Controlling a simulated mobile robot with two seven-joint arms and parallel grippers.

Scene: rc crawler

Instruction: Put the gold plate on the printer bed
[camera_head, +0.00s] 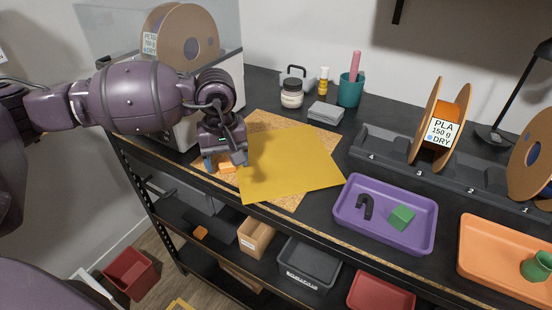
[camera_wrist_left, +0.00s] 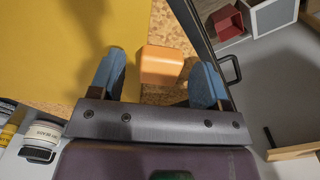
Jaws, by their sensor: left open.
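The gold plate (camera_head: 290,160) lies flat on a cork mat (camera_head: 262,122) on the dark bench; it fills the left of the left wrist view (camera_wrist_left: 55,50). My left gripper (camera_head: 226,162) is over the mat at the plate's left edge, pointing down. Its blue fingers (camera_wrist_left: 158,82) are apart. A small orange block (camera_wrist_left: 160,65) shows between and just beyond them; I cannot tell if they touch it. The block also shows in the head view (camera_head: 227,168). A pale boxy machine (camera_head: 232,82) stands behind my left arm. No printer bed is clearly visible. My right gripper is out of view.
A purple tray (camera_head: 350,218) holds a black hook and a green block. An orange tray (camera_head: 475,262) is at right. A spool rack (camera_head: 385,155), a jar (camera_head: 292,95) and a teal cup (camera_head: 350,92) stand behind. Shelves with bins are below the bench edge.

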